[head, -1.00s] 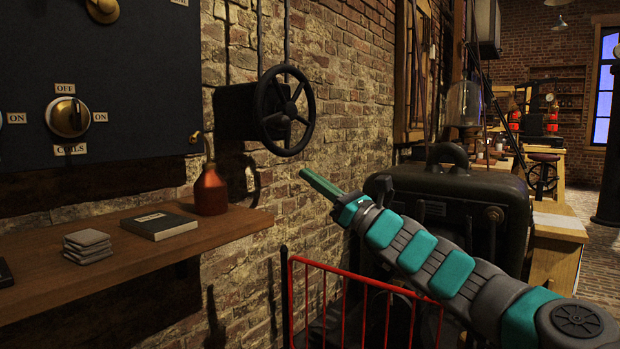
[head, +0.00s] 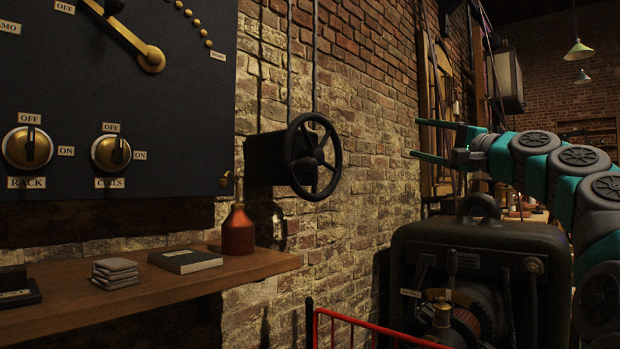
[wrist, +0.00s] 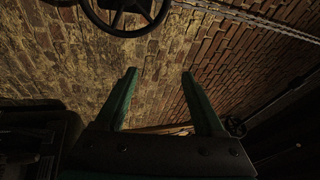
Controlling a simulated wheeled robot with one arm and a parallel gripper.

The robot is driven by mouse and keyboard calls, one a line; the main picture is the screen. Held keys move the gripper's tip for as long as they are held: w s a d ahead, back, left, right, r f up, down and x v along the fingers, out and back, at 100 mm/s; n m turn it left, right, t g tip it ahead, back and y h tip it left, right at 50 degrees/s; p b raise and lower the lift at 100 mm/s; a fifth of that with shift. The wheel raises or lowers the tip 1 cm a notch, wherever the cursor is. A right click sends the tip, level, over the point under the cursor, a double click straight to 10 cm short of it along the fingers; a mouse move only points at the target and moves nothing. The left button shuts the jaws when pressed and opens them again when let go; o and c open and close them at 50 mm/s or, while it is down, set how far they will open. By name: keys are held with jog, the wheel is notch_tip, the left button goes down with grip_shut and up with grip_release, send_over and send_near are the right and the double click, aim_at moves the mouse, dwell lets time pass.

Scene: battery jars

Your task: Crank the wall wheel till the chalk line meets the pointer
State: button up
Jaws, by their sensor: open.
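The dark spoked wall wheel (head: 318,156) stands out from a black box (head: 264,158) on the brick wall in the head view. Its lower rim also shows at the top of the wrist view (wrist: 125,33). I cannot make out a chalk line or a pointer in either view. My gripper (head: 416,139) is to the right of the wheel in the head view, at about its height, with its two green fingers apart and pointing left. In the wrist view the fingers (wrist: 158,74) are spread with nothing between them, and the wheel is beyond their tips, up and left.
A wooden shelf (head: 150,290) below the wheel holds a red-brown bottle (head: 238,232), a dark book (head: 186,260) and stacked grey pads (head: 115,272). A dark panel with knobs (head: 120,110) is at left. A red rail (head: 370,328) and a dark machine (head: 480,235) stand below my arm.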

jog(key=a+n+g+b, duration=0.1)
jog(key=a+n, duration=0.4)
jog(key=a, duration=0.1)
jog(key=n+g+b, duration=0.2)
jog(key=n+g, duration=0.1)
jog(key=n, duration=0.5)
send_near(315, 165)
jog(key=x, duration=0.4)
jog(key=shift+w+a+r, duration=0.1)
jog(key=shift+a, duration=0.2)
jog(key=p+x, duration=0.3)
jog(key=x, duration=0.4)
jog(key=shift+d+r+p, duration=0.1)
jog(key=shift+r+p, duration=0.05)
jog(key=shift+p, duration=0.15)
jog(key=shift+w+a+f, duration=0.2)
jog(key=shift+w+a, duration=0.1)
jog(key=shift+w, duration=0.05)
grip_shut()
